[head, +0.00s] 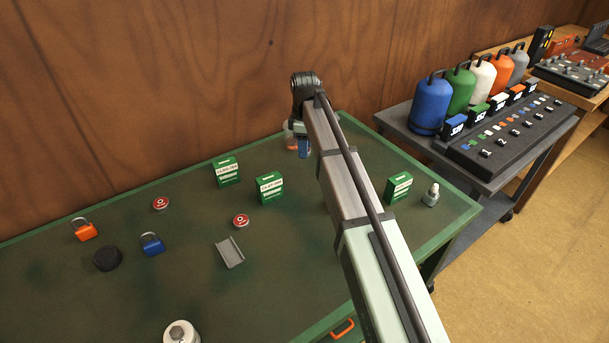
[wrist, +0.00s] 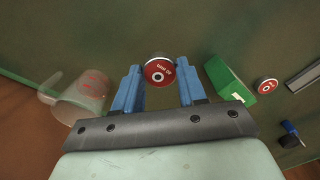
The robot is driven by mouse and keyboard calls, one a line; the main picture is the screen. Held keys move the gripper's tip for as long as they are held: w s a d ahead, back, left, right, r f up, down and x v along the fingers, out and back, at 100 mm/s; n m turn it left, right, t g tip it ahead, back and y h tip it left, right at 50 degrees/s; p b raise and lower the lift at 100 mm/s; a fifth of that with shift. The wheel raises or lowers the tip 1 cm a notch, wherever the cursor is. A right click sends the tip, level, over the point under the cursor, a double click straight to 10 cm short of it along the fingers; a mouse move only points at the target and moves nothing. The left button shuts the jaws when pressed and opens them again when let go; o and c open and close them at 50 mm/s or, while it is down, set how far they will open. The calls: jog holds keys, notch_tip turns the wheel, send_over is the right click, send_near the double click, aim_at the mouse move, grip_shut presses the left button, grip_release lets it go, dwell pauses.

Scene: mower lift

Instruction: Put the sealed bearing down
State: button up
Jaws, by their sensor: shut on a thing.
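My gripper (wrist: 160,82) has two blue fingers, shut on a round, red-faced thing with a white ring and lettering, which looks like the sealed bearing (wrist: 158,70). It sits between the fingertips in the wrist view. In the head view my gripper (head: 304,152) is over the far part of the green table (head: 190,285), and the held bearing is hidden there. I cannot tell whether it touches the table. Two similar red discs lie on the table, one nearer the wall (head: 161,203) and one farther right (head: 241,221).
A clear cup with red marks (wrist: 82,97) stands close beside my gripper. Green boxes (head: 227,172) (head: 270,188) (head: 400,188), padlocks (head: 85,231) (head: 152,245), a black puck (head: 107,258), a grey channel (head: 230,253) and a small bottle (head: 431,195) are on the table. Bare tabletop lies between them.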

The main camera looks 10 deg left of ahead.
aim_at(304, 177)
notch_tip(304, 177, down, 10)
jog(key=shift+r, duration=0.15)
dwell(0.4)
jog(key=o, duration=1.1)
notch_tip(304, 177, up, 12)
jog(key=shift+r, duration=0.1)
dwell(0.4)
